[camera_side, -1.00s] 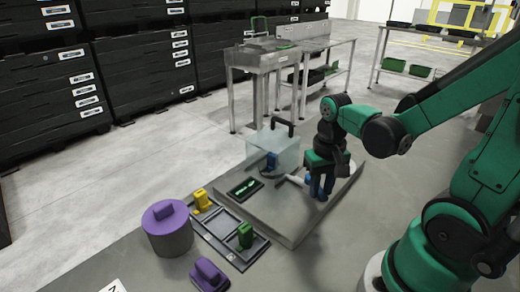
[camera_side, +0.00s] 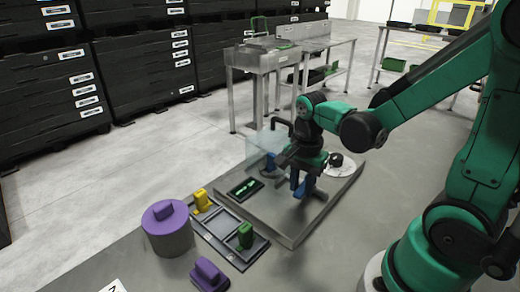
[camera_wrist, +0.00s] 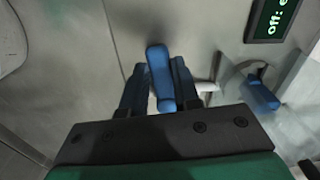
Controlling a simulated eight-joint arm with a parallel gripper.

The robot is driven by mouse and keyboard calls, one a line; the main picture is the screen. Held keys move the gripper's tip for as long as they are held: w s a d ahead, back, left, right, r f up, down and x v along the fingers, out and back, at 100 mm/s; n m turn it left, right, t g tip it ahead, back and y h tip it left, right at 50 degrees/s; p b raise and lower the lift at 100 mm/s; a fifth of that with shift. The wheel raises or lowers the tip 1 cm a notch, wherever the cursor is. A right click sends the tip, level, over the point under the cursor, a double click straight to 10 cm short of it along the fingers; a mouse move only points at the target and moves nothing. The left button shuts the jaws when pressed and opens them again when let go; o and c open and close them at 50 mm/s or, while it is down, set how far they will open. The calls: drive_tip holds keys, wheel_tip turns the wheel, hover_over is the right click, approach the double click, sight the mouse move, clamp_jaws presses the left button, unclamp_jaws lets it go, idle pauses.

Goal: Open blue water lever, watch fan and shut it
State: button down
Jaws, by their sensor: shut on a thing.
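My gripper (camera_wrist: 154,78) is shut on the blue lever (camera_wrist: 159,62), whose blue handle sits between the dark blue fingers in the wrist view. In the side view my gripper (camera_side: 303,188) is low over the right part of the grey base plate (camera_side: 275,225), and the lever cannot be told apart from the fingers. A clear box (camera_side: 258,149) with a blue fan-like part (camera_side: 269,161) stands to its left. This blue part also shows at the right of the wrist view (camera_wrist: 263,94). The small display (camera_wrist: 271,18) has green text beginning "off:".
A white disc (camera_side: 341,170) with a black knob lies on the plate behind my gripper. In front are a grey tray (camera_side: 206,238) with yellow and green blocks, a grey cylinder (camera_side: 168,235) with a purple lid, and a purple block (camera_side: 208,274).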

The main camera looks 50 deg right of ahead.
sight(298, 188)
drive_tip(key=shift+w+m, duration=0.25)
drive_tip(key=shift+m, duration=0.45)
drive_tip(key=c, duration=0.6)
unclamp_jaws()
drive_tip(key=shift+c, duration=0.2)
drive_tip(key=shift+r, duration=0.15)
drive_tip(key=shift+r, duration=2.65)
